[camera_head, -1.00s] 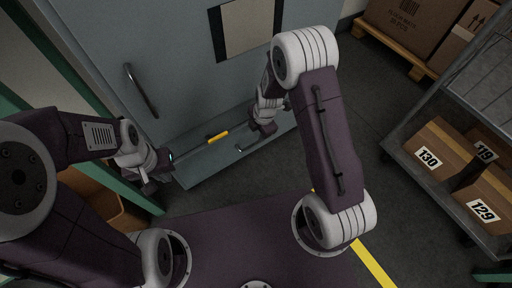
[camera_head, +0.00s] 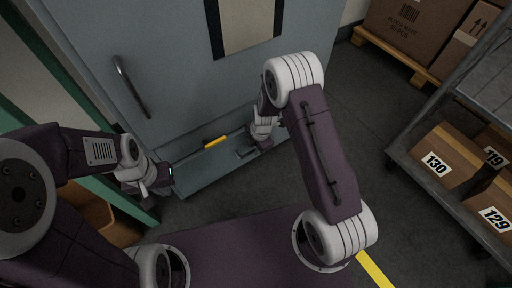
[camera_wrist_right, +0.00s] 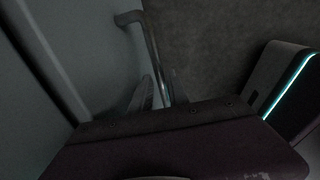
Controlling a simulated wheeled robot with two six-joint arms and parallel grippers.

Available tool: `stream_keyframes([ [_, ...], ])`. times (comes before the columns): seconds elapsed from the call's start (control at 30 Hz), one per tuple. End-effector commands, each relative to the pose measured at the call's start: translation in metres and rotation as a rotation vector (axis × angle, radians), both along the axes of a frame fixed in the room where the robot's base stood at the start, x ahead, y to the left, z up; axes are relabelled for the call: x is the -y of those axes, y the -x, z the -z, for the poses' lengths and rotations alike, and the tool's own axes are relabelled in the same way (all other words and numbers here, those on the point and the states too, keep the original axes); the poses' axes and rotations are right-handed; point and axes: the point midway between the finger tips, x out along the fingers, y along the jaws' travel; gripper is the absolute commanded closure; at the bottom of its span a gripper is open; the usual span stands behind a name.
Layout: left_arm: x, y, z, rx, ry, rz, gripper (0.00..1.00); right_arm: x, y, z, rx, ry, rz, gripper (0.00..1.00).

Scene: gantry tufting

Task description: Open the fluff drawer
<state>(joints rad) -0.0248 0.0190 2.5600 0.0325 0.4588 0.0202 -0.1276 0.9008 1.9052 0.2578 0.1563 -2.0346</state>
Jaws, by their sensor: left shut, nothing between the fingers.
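The low drawer (camera_head: 210,171) is a grey-blue front under the cabinet door, with a yellow strip (camera_head: 216,142) along its upper edge. My right gripper (camera_head: 263,141) is just beside the handle. In the right wrist view, a metal bar handle (camera_wrist_right: 151,48) runs down to the fingers (camera_wrist_right: 152,92); whether they grip it is unclear. My left gripper (camera_head: 150,188) is shut and empty, left of the drawer.
The tall cabinet door (camera_head: 170,60) above has a long handle (camera_head: 131,87). A shelf cart with numbered boxes (camera_head: 447,157) stands right, and a pallet (camera_head: 395,52) with cartons is behind it. Dark floor (camera_head: 365,130) is clear between cabinet and cart.

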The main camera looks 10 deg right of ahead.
Motion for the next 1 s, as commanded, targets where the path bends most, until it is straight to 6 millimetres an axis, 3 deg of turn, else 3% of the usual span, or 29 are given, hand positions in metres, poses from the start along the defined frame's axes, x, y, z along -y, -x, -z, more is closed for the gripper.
stream_keyframes([
  [0.07,0.0,0.0,0.0,0.0,0.0,0.0,1.0,0.0,0.0,-0.0001,0.0,0.0,0.0,1.0],
  [1.0,0.0,0.0,0.0,0.0,0.0,0.0,1.0,0.0002,0.0002,-0.0001,0.0,0.0,0.0,1.0],
])
